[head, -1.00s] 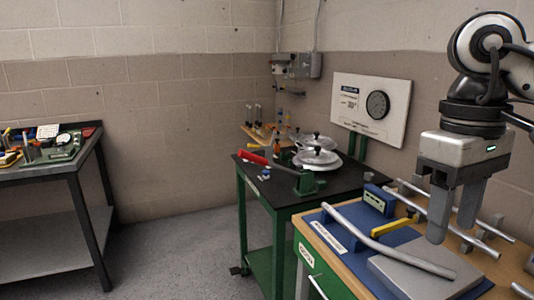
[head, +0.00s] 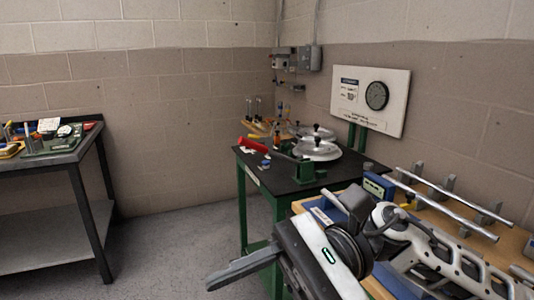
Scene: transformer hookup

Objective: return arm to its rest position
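My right arm (head: 440,250) comes in from the right, low across the near wooden-topped bench. Its gripper (head: 225,277) hangs at the bench's left side, above the floor, with the fingers pointing left. I see no object at the fingers, but the finger gap does not show clearly from this angle. My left arm and gripper are not in view.
Metal rods (head: 455,205) rest on grey holders on the near bench; the arm covers much of its top. Behind stands a green table (head: 285,183) with round glass-like lids and a red-handled tool (head: 253,145). A dark workbench (head: 60,160) stands left. Floor (head: 170,250) between is clear.

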